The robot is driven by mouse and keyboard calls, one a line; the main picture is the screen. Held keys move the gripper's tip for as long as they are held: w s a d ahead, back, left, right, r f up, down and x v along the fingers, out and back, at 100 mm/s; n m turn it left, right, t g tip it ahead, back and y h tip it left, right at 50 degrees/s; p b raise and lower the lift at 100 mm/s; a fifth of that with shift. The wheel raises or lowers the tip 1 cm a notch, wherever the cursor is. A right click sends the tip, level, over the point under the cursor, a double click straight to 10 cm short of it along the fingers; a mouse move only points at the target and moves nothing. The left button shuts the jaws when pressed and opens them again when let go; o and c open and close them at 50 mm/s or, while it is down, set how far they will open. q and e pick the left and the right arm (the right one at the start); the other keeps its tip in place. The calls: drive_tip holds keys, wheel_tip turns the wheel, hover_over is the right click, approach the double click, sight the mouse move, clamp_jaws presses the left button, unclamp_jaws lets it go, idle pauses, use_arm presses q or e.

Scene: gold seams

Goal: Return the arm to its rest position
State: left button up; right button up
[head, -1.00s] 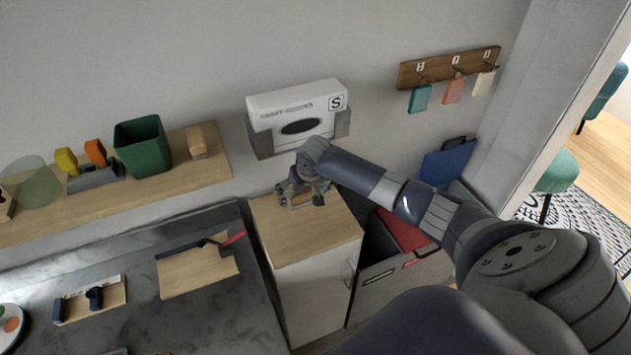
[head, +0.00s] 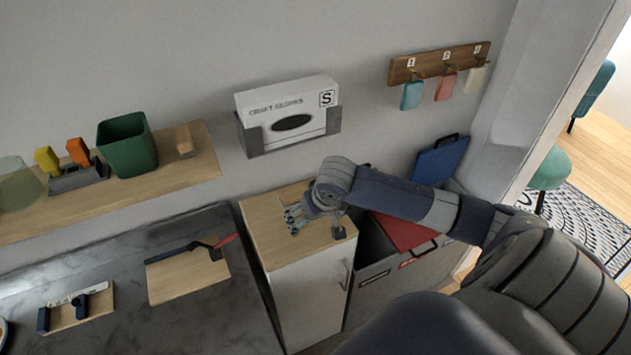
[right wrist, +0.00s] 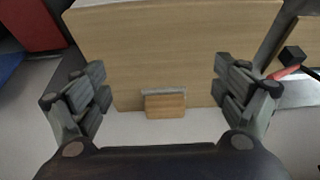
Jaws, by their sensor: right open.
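My right arm reaches in from the right in the head view, over a white cabinet with a wooden top (head: 262,217). My right gripper (head: 291,217) is above that top, its fingers pointing left. In the right wrist view the right gripper (right wrist: 163,88) is open, its two fingers spread wide with nothing between them. Beyond them are the wooden top (right wrist: 170,45) and a small wooden block with a grey strip (right wrist: 165,105) at its edge. My left gripper is not in view.
A glove box (head: 290,108) hangs on the wall above the cabinet. Hooks with coloured tags (head: 440,62) are at upper right. A shelf (head: 190,170) and a dark counter (head: 120,250) are at left.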

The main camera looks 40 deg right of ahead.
drive_tip(key=shift+s, duration=0.2)
idle(0.4)
drive_tip(key=s+a+f+n+y, duration=0.2)
drive_tip(key=s+a+f+n, duration=0.25)
drive_tip(key=s+a, duration=0.75)
drive_tip(key=s+a+g, duration=0.1)
drive_tip(key=s+a, duration=0.1)
drive_tip(key=s, duration=0.7)
wheel_tip(320, 180, down, 28)
drive_tip(key=s+f+g+b, duration=0.1)
drive_tip(key=s+b, duration=0.1)
drive_tip(key=s+d+f+g+h+b, duration=0.1)
drive_tip(key=s+d+f, duration=0.2)
drive_tip(key=s+f, duration=1.3)
